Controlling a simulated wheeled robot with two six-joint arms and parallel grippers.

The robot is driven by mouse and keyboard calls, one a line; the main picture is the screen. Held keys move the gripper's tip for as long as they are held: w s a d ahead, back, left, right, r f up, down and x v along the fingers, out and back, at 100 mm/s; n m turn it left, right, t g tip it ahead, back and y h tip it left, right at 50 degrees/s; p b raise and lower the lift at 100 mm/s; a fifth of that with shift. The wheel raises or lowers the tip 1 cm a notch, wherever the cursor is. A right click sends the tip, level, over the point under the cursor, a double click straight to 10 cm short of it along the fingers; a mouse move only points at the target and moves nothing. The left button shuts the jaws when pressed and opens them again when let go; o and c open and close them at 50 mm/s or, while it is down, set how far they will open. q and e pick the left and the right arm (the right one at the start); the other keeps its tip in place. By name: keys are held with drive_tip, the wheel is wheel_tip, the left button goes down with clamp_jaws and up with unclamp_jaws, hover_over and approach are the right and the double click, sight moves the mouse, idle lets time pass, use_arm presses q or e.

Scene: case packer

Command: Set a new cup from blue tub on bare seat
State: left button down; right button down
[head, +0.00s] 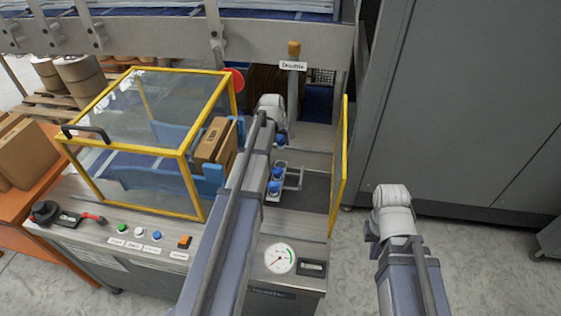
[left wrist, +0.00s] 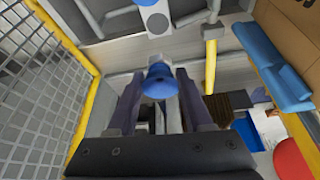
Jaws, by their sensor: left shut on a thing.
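My left gripper (left wrist: 158,92) is shut on a blue cup (left wrist: 158,78), held between its two fingertips in the left wrist view. In the head view the gripper is mostly hidden by its own wrist; a blue cup (head: 281,140) shows just below it. Two more blue cups (head: 277,173) (head: 274,188) stand on a small metal bracket nearer the front. In the left wrist view, a pale round seat (left wrist: 155,21) with no cup on it lies beyond the held cup, beside another blue cup (left wrist: 147,2). My right gripper (head: 371,234) is low at the right; its fingers are unclear. I cannot make out the blue tub for certain.
A yellow-framed clear guard (head: 150,152) stands left, beside cartons (head: 214,140) in a blue holder (head: 210,181). A yellow-edged open door (head: 340,165) stands right of the cups. A pressure gauge (head: 280,258) sits in front. A tall grey cabinet (head: 470,110) is at right.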

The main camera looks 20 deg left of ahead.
use_arm(q)
drive_tip(key=shift+f+b, duration=4.7)
drive_tip(key=shift+f, duration=0.25)
drive_tip(key=shift+f, duration=0.15)
drive_tip(key=shift+c, duration=1.5)
unclamp_jaws()
drive_tip(key=shift+r, duration=0.2)
drive_tip(key=p+v, duration=1.1)
drive_tip(key=v, duration=0.1)
